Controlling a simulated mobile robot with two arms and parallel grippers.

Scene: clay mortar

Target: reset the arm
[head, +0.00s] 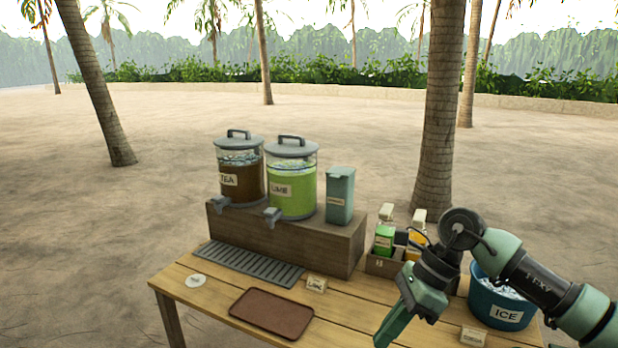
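My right arm (540,280) comes in from the right edge, bent, and reaches over the right part of the wooden table (345,325). Its gripper (386,336) points down and to the left, above the table's front part, near the bottom edge of the head view. The fingers overlap from this angle, so I cannot tell whether they are open or shut. I see nothing held between them. My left arm and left gripper are not in view.
A tea dispenser (238,172), a lime dispenser (291,185) and a teal canister (340,195) stand on a wooden riser (285,243). A brown tray (271,313) lies left of the gripper. A caddy (385,265) and a blue ice bucket (500,308) stand close to my arm.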

